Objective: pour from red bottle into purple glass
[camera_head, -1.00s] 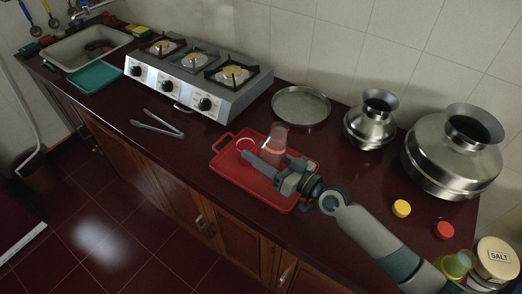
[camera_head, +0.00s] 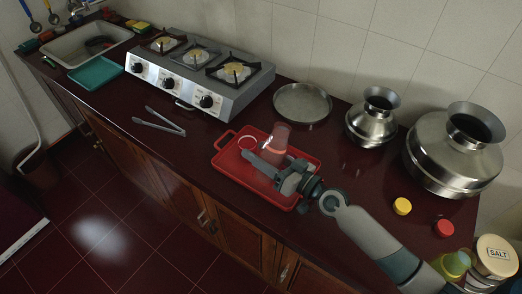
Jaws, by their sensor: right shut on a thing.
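A see-through reddish vessel (camera_head: 280,136) is in my right gripper (camera_head: 271,166) above the red tray (camera_head: 228,176). It leans slightly, wider end up; I cannot tell surely whether it is the red bottle or the purple glass. The gripper's fingers lie along its lower part and partly hide it. A pale ring (camera_head: 246,143), perhaps a rim or a round marking, shows on the tray just left of the vessel. No other clear bottle or purple glass can be made out. My left gripper is not in view.
Tongs (camera_head: 160,122) lie left of the tray. A gas stove (camera_head: 187,92) and a round metal plate (camera_head: 302,103) stand behind it. Metal pots (camera_head: 451,155) (camera_head: 371,123), a yellow lid (camera_head: 402,206), a red lid (camera_head: 444,228) and a salt jar (camera_head: 495,258) are at right.

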